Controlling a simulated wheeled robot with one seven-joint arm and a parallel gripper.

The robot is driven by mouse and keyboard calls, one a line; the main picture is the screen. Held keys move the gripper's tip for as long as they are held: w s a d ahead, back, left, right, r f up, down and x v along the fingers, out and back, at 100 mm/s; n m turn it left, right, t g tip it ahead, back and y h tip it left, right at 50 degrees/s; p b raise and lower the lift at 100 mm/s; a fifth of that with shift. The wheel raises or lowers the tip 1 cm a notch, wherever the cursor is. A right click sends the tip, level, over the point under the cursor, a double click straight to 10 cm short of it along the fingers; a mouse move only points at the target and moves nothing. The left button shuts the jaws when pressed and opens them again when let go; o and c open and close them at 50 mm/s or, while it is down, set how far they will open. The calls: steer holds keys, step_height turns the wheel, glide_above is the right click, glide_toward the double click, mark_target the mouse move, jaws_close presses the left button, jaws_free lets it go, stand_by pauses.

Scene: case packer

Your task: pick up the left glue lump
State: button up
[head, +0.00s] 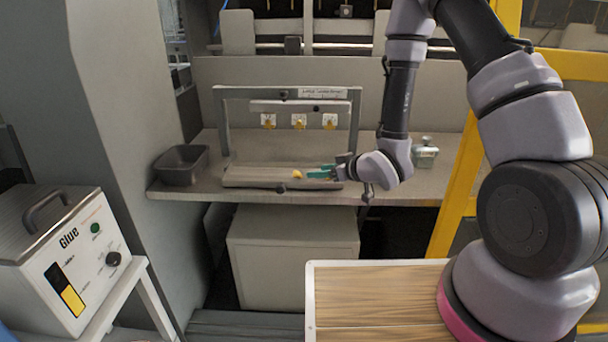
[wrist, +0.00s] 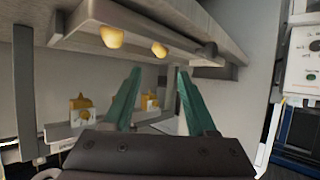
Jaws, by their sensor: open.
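One yellow glue lump (head: 297,174) shows in the head view on the grey base plate (head: 250,182) of the frame on the shelf, just left of my fingertips. The wrist view appears turned over and shows two lumps on the plate: one (wrist: 159,49) ahead of the gap between my fingers, and another (wrist: 111,37) off to the side. The lump ahead of my fingers looks like the left one; the other is hidden in the head view. My gripper (head: 314,170) has teal fingers, spread and empty in the wrist view (wrist: 159,72), with no visible contact with a lump.
Several white squares with yellow pieces (head: 299,121) hang under the frame's crossbar (head: 300,106). A glue machine (head: 75,250) stands front left. A yellow post (head: 458,185) rises at right.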

mark_target(300, 174)
steer(key=x, duration=0.5)
steer(key=shift+w, duration=0.1)
steer(key=x, duration=0.5)
steer(key=shift+f, duration=0.3)
jaws_close()
